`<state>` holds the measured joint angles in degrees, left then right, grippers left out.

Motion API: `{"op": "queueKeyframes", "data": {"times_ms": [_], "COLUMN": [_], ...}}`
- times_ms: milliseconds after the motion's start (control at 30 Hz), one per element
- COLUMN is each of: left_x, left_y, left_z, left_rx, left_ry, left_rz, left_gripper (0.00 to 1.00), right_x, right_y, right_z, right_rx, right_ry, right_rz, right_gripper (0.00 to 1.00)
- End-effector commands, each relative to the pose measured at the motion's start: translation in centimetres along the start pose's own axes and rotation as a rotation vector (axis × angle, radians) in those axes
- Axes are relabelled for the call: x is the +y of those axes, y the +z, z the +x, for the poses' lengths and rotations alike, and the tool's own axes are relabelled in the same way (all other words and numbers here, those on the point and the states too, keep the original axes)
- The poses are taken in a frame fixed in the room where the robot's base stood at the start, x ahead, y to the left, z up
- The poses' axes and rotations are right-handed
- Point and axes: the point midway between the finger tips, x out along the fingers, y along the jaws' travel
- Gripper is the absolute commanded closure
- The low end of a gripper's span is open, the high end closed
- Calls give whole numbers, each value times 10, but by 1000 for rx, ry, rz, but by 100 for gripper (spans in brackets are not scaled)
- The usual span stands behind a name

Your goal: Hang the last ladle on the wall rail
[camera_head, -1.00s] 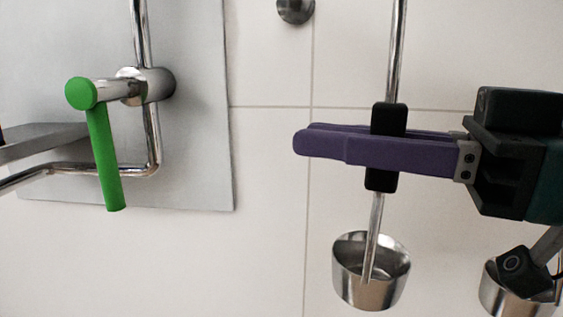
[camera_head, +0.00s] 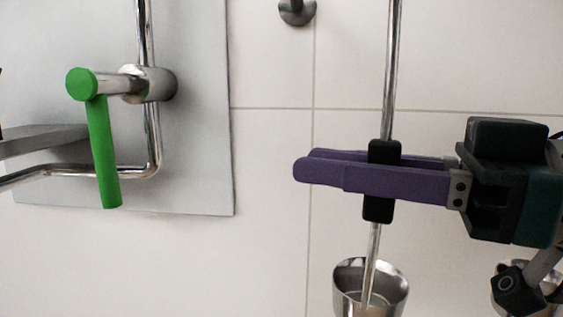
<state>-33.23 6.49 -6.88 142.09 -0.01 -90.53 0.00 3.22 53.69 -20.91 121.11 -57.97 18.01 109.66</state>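A ladle (camera_head: 390,70) with a long thin steel handle, a black grip block (camera_head: 379,209) and a steel cup (camera_head: 371,285) hangs nearly upright in the right half of the view. My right gripper (camera_head: 318,168) comes in from the right, its purple fingers on either side of the black block and shut on it. The handle's top end is out of view above, and the cup is cut by the bottom edge. The wall rail cannot be made out.
A second steel cup (camera_head: 552,278) shows partly behind my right arm at lower right. A dark round knob (camera_head: 297,11) is on the tiled wall (camera_head: 270,160). At left, a steel pipe with a green-handled valve (camera_head: 104,150) stands before a grey metal panel (camera_head: 205,185).

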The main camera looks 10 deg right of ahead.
Motion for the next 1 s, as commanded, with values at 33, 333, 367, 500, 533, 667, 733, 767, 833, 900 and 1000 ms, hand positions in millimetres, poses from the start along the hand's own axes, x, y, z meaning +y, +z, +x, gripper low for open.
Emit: {"op": "queueKeyframes", "data": {"times_ms": [33,333,367,500,533,667,733,767,833,900,1000], "left_x": [0,0,0,-1,-1,-2,-2,-2,-2,-2,-2], "left_y": [0,0,0,1,1,5,8,9,10,12,14], "left_z": [0,0,0,2,3,15,23,28,31,36,42], "left_rx": [0,0,0,-1,-1,-1,-1,-1,-2,-2,-2], "left_ry": [0,0,-1,-3,-4,-7,-8,-8,-8,-8,-8], "left_rz": [0,0,1,4,5,8,10,11,11,11,11], "left_gripper": [50,50,50,50,50,50,50,50,50,50,50], "right_x": [0,0,0,0,0,1,0,-2,0,0,-1], "right_y": [0,0,0,2,2,6,9,9,7,8,5], "right_z": [0,0,0,-2,-3,-14,-23,-27,-36,-43,-54], "right_rx": [0,0,0,-2,-2,-4,-6,-8,-5,-5,-4], "right_ry": [0,0,0,0,1,3,0,-4,3,3,-1], "right_rz": [0,0,0,1,1,2,1,-1,5,4,4], "right_gripper": [67,48,48,48,48,48,48,48,48,48,48]}}
